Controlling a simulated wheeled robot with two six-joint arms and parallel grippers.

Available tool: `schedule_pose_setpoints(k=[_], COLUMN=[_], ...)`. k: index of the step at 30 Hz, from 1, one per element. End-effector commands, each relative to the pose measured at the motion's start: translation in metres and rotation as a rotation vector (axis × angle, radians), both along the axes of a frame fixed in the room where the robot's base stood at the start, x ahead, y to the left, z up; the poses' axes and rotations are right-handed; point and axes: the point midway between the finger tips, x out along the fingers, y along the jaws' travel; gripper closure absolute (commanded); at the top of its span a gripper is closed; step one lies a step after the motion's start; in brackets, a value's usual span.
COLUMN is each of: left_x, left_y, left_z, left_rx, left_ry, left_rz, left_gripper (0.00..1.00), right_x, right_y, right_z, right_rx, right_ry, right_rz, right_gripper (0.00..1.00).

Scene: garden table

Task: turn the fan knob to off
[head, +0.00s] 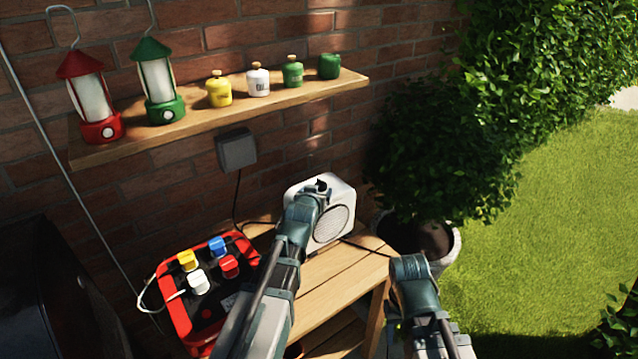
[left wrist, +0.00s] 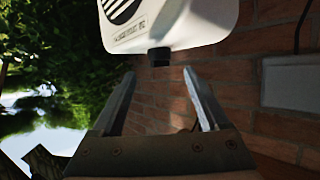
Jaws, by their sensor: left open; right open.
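The white box fan (head: 334,222), with a round grille, stands on the wooden bench; my left arm covers part of it. In the left wrist view the fan (left wrist: 190,22) fills the top, and a small black knob (left wrist: 159,56) sticks out from its edge. My left gripper (left wrist: 159,73) is open and empty. The knob appears just beyond and between its fingertips, with no visible contact. In the head view the knob cannot be told apart from the dark arm parts at the fan. My right gripper (head: 410,266) is open, low and right of the fan, apart from it.
A red box (head: 178,312) with several coloured plugs sits on the bench (head: 345,277) to the left. A shelf (head: 215,112) with lanterns and small canisters runs above. A grey wall box (head: 236,149) hangs behind. A potted bush (head: 445,240) stands right; lawn lies beyond.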

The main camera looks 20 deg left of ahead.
Motion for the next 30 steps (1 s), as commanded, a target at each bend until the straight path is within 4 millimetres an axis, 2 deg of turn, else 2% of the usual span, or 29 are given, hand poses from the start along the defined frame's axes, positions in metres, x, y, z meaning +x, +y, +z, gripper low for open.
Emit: schedule_pose_setpoints(k=[1, 3, 9, 26, 28, 30], left_x=[-0.017, -0.032, -0.06, -0.064, -0.067, -0.074], left_y=[-0.002, -0.004, -0.007, -0.009, -0.016, -0.031], left_z=[0.009, 0.015, 0.026, 0.025, 0.018, 0.003], left_rx=[0.0, 0.0, 0.0, 0.0, 0.0, 0.004], left_ry=[0.0, 0.0, 0.001, 0.006, 0.04, 0.119], left_rz=[0.0, 0.0, 0.0, -0.001, -0.012, -0.033], left_gripper=[0.22, 0.22, 0.22, 0.22, 0.22, 0.22], right_x=[0.0, 0.0, 0.0, 0.0, 0.0, 0.0], right_y=[0.0, 0.0, 0.0, 0.0, 0.0, 0.0], right_z=[0.009, 0.016, 0.026, 0.026, 0.026, 0.026], right_rx=[0.0, 0.0, 0.0, 0.0, 0.0, 0.0], right_ry=[0.0, 0.0, 0.0, 0.0, 0.0, 0.0], right_rz=[0.0, 0.0, 0.0, 0.0, 0.0, 0.0], right_gripper=[0.5, 0.5, 0.5, 0.5, 0.5, 0.5])
